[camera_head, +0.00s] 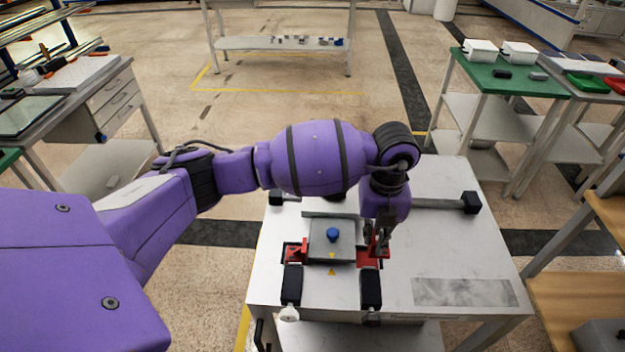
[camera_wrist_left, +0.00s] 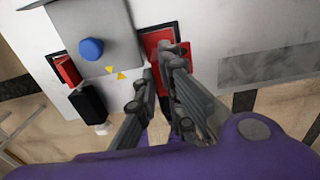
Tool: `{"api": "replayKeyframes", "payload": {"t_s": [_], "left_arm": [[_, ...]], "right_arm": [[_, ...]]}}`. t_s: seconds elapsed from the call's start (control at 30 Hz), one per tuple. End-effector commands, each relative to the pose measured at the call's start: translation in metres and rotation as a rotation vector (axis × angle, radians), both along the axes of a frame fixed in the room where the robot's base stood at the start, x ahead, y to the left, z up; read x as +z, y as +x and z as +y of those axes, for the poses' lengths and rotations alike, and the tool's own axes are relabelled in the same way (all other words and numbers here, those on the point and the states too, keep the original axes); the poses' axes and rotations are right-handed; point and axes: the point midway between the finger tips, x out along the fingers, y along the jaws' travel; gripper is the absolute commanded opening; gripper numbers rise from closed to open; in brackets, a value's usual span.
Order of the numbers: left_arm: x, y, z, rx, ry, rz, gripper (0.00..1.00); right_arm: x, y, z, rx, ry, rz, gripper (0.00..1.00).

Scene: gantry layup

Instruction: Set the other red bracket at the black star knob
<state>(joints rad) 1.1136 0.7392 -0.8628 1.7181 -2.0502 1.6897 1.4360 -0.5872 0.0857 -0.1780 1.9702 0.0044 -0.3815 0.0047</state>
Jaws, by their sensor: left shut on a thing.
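My left gripper (camera_head: 376,232) points down at the right side of a grey block and is shut on a red bracket (camera_head: 380,247). In the left wrist view its fingers (camera_wrist_left: 165,66) close around the upright part of that bracket (camera_wrist_left: 158,42), which sits low beside the block, over a dark pad. Whether it touches the pad is unclear. A second red bracket (camera_head: 297,251) stands at the block's left side and also shows in the wrist view (camera_wrist_left: 68,70). No black knob is clearly star-shaped. My right gripper is out of view.
The grey block (camera_head: 345,250) has a blue knob (camera_head: 333,234) on top. Two black-handled clamps (camera_head: 292,285) (camera_head: 371,290) stand in front. A bar with a black end (camera_head: 470,202) lies behind. The white table (camera_head: 440,245) is clear at right, beside a grey patch (camera_head: 464,292).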

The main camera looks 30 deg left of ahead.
Motion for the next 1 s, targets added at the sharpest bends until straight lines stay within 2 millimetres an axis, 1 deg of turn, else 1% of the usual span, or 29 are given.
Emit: {"api": "replayKeyframes", "payload": {"t_s": [0.03, 0.1, 0.27, 0.33, 0.37, 0.5, 0.53, 0.6, 0.8, 0.93, 0.97, 1.0], "left_arm": [[-0.005, 0.000, 0.005, 0.001, 0.001, -0.002, 0.00], [-0.010, 0.001, 0.010, 0.001, -0.001, -0.004, 0.00], [-0.017, 0.002, 0.016, 0.000, 0.000, -0.005, 0.00], [-0.022, 0.001, 0.021, 0.001, 0.001, -0.005, 0.00], [-0.026, 0.000, 0.023, 0.001, 0.001, -0.004, 0.00], [-0.048, 0.001, 0.020, -0.001, -0.001, -0.005, 0.00], [-0.051, 0.001, 0.020, -0.001, -0.002, -0.005, 0.00], [-0.053, 0.001, 0.020, -0.002, -0.001, -0.007, 0.00], [-0.052, 0.002, 0.020, -0.002, -0.002, -0.009, 0.00], [-0.056, 0.002, 0.020, -0.002, -0.001, -0.008, 0.00], [-0.055, 0.002, 0.020, -0.002, 0.000, -0.008, 0.12], [-0.055, 0.002, 0.020, -0.002, 0.000, -0.008, 0.17]], "right_arm": [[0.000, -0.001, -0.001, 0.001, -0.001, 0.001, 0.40], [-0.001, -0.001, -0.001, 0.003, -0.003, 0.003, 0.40], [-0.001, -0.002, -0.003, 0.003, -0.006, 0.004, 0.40], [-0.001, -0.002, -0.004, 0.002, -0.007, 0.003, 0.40], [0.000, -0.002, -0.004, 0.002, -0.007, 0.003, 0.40], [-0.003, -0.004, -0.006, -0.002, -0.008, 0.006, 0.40], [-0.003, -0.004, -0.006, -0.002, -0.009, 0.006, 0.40], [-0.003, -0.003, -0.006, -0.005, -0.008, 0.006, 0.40], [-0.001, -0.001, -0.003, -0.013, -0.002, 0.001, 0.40], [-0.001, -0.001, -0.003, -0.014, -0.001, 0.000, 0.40], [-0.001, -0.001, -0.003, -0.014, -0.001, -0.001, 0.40], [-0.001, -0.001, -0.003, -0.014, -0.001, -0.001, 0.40]]}}
